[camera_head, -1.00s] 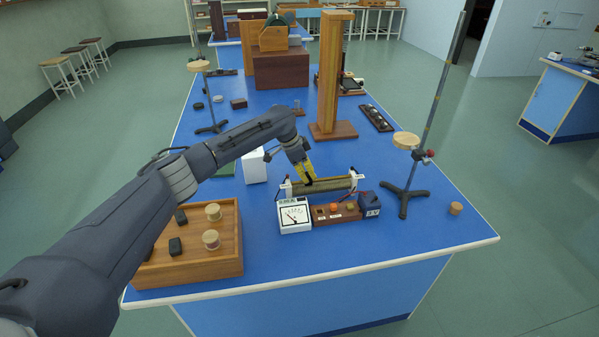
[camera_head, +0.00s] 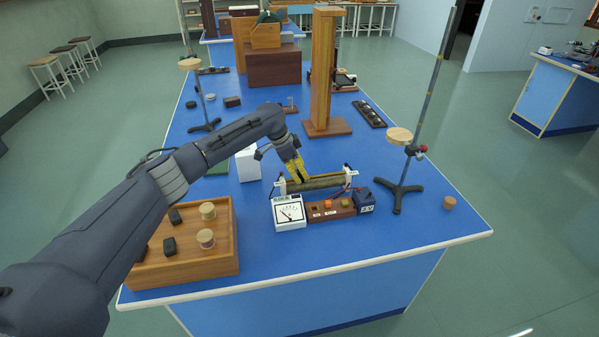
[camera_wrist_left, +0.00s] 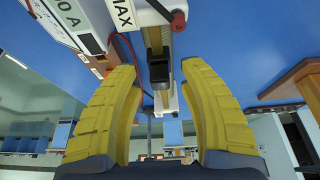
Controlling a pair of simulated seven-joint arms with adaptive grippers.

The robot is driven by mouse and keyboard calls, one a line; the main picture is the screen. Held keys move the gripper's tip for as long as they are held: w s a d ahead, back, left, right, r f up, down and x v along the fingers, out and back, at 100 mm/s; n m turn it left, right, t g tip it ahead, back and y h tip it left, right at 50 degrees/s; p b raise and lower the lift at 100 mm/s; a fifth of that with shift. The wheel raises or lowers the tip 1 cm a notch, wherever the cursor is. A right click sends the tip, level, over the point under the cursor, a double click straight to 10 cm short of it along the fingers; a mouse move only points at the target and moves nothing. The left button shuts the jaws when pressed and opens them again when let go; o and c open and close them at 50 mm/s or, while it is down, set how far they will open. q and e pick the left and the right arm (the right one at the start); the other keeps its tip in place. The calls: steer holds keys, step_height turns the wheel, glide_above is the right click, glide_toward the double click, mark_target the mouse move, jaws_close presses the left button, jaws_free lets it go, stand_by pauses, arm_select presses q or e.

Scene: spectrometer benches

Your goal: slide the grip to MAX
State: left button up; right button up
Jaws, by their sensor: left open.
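The slide rheostat (camera_head: 322,183) lies on the blue bench behind a white meter, its tube running left to right. In the left wrist view its rail (camera_wrist_left: 152,40) runs away from a "MAX" label (camera_wrist_left: 123,14) at the top, beside a red terminal. The black grip (camera_wrist_left: 161,72) sits on the rail, short of that labelled end. My left gripper (camera_head: 302,179) is over the left-middle part of the rheostat. Its yellow fingers (camera_wrist_left: 158,68) are open on either side of the grip, with gaps showing. In the head view the fingers obscure the grip. My right gripper is out of view.
The white meter (camera_head: 289,212) and a dark blue box (camera_head: 363,200) stand in front of the rheostat. A wooden tray (camera_head: 188,262) is at the front left. A retort stand (camera_head: 398,190) rises at the right, and a tall wooden post (camera_head: 321,75) stands behind.

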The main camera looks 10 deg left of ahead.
arm_select(q)
steer(key=v, duration=1.1)
steer(key=shift+a+r, duration=0.2)
steer(key=shift+r, duration=0.15)
